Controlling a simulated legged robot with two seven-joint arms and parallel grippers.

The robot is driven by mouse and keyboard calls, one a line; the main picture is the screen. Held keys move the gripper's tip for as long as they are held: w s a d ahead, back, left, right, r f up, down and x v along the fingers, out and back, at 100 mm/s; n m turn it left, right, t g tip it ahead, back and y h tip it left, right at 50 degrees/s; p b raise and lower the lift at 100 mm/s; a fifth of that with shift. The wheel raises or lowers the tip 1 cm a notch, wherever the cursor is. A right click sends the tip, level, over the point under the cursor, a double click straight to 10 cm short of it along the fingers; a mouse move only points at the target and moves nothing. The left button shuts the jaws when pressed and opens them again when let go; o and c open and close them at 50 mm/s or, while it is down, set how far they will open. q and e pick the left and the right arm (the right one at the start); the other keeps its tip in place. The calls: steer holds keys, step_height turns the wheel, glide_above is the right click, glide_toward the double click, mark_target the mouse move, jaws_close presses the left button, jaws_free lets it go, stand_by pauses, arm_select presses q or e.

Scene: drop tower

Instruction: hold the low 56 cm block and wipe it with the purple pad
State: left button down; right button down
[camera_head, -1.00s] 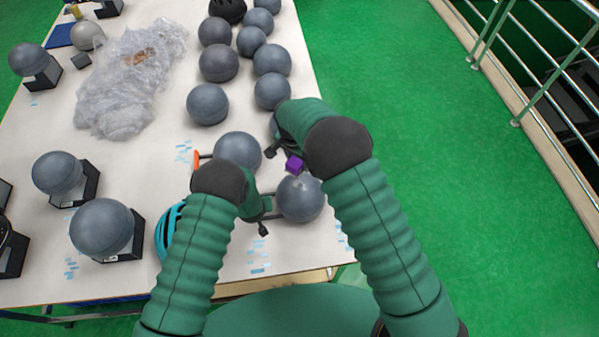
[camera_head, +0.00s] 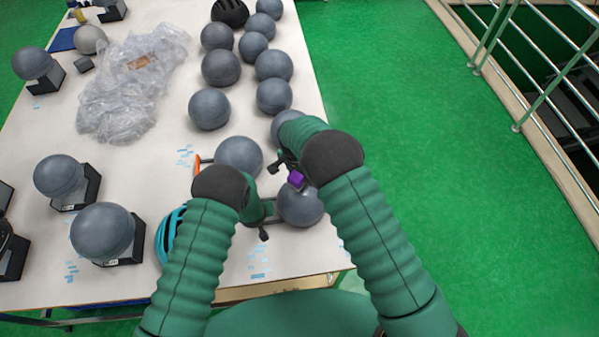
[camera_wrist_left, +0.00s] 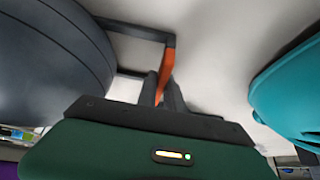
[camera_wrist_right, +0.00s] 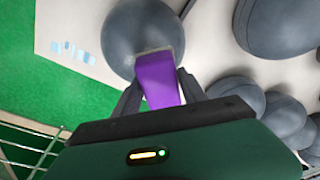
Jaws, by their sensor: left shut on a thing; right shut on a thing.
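The block is a grey ball (camera_head: 302,208) on the near right of the table, with a dark handle frame. My left gripper (camera_head: 265,218) is beside its left side. In the left wrist view the fingers (camera_wrist_left: 165,90) are shut on the orange grip (camera_wrist_left: 168,68) of the frame, and the ball (camera_wrist_left: 45,65) fills the left. My right gripper (camera_head: 287,172) is shut on the purple pad (camera_head: 296,179), over the ball's upper edge. In the right wrist view the pad (camera_wrist_right: 158,80) overlaps the ball (camera_wrist_right: 143,32); I cannot tell whether they touch.
A grey ball (camera_head: 239,156) with an orange grip stands just left, and another (camera_head: 284,125) is partly behind my right arm. A teal helmet (camera_head: 170,235) lies beside my left arm. More balls, clear plastic wrap (camera_head: 135,85) and black stands occupy the table (camera_head: 165,175).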

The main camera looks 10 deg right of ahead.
mark_target(304, 199)
steer(key=shift+f, duration=0.85)
steer(key=shift+s+r, duration=0.1)
steer(key=shift+s, duration=0.95)
steer(key=shift+s+f, duration=0.2)
steer(key=shift+s, duration=2.1)
steer(key=shift+w+r, duration=0.2)
steer(key=shift+w, duration=2.05)
steer(key=shift+w+f, duration=0.2)
steer(key=shift+w, duration=0.9)
steer(key=shift+r, duration=0.1)
steer(key=shift+r, duration=3.45)
